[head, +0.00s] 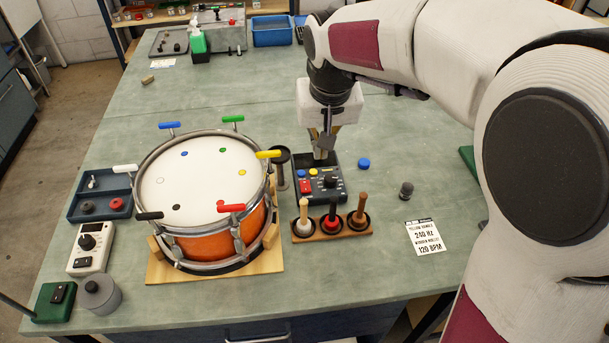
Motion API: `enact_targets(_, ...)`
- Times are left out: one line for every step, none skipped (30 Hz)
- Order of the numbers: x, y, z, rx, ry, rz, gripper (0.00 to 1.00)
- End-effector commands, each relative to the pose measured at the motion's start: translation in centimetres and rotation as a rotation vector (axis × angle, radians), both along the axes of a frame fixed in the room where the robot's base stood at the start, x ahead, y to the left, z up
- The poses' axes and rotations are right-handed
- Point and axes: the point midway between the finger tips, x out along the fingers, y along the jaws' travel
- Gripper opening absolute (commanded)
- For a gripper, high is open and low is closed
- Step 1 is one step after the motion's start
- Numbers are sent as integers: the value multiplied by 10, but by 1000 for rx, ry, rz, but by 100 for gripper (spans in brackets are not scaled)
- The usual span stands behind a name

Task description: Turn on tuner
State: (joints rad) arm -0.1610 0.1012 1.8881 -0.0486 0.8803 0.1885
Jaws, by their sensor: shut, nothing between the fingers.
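A dark control box (329,193) with a red button, blue and yellow buttons and a black knob stands right of the drum. A white box (92,246) with a small display and a black dial lies at the left. No label that I can read shows which one is the tuner. My gripper (322,155) points down over the far part of the dark box, with its fingers shut and empty. I cannot tell whether the fingertips touch the box. The gripper hides part of the box's far end.
An orange drum (203,176) with coloured tuning handles stands close left of the dark box. A wooden rack (331,229) with several upright mallets is just in front of it. A blue cap (364,163), a dark cylinder (406,190) and a printed card (425,237) lie to the right.

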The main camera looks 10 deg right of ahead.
Motion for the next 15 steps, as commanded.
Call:
enact_targets(6,3,-5,-1,7,1,0)
enact_targets(9,5,-8,-1,11,2,0)
enact_targets(14,7,-10,-2,13,1,0)
enact_targets(17,8,-13,-2,17,1,0)
enact_targets(20,9,-15,-3,20,1,0)
enact_targets(23,11,-18,-4,22,2,0)
enact_targets(26,12,-20,-5,25,2,0)
enact_targets(28,13,-22,-5,27,2,0)
enact_targets(31,15,-24,-6,29,2,0)
enact_targets(33,16,-26,-5,31,1,0)
enact_targets(35,17,-27,-5,32,1,0)
enact_targets(36,18,-28,-6,33,1,0)
enact_targets(37,18,-30,-6,34,1,0)
enact_targets(39,19,-31,-6,36,1,0)
enact_targets(39,19,-32,-6,37,1,0)
